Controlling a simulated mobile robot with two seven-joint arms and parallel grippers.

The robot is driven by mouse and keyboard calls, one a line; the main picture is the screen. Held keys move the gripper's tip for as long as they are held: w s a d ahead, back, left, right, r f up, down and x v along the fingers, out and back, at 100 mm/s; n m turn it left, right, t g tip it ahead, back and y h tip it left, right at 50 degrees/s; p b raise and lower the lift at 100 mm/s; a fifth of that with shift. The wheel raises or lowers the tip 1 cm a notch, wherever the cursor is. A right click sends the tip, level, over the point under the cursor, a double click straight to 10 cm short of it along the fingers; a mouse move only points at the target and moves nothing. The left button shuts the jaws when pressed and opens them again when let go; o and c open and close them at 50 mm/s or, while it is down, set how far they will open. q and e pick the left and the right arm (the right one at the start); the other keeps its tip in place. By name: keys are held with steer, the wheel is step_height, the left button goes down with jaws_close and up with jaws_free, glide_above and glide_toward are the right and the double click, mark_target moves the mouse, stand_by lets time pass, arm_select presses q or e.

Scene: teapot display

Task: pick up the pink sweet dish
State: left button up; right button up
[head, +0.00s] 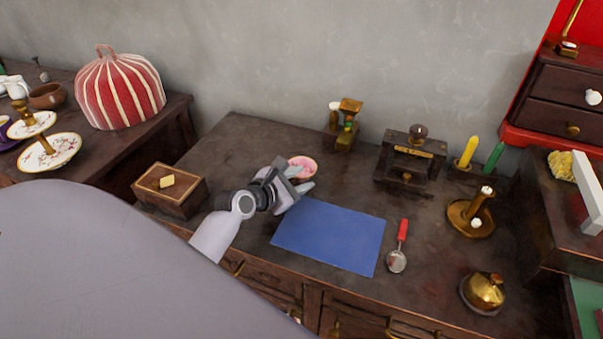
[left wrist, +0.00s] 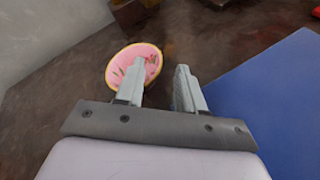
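The pink sweet dish (head: 302,164) is a small round dish with a pale gold rim and a darker pattern inside. It sits on the dark wooden desk, just behind the blue mat, partly hidden by my left gripper (head: 301,183) in the head view. In the left wrist view the pink sweet dish (left wrist: 124,60) lies at and beyond the fingertips. The left finger overlaps it, and its right edge reaches into the gap between the fingers. My left gripper (left wrist: 162,72) is open, with nothing clamped. I cannot tell whether a finger touches the dish. My right gripper is not in view.
The blue mat (head: 330,236) lies right of the gripper, with a red-handled spoon (head: 402,232) beside it. A wooden box (head: 170,190) stands left. A brass-topped stand (head: 343,130) and dark wooden box (head: 410,155) stand behind. The desk's back left is clear.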

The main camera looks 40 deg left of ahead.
arm_select(q)
steer(key=shift+x, duration=1.25)
jaws_close()
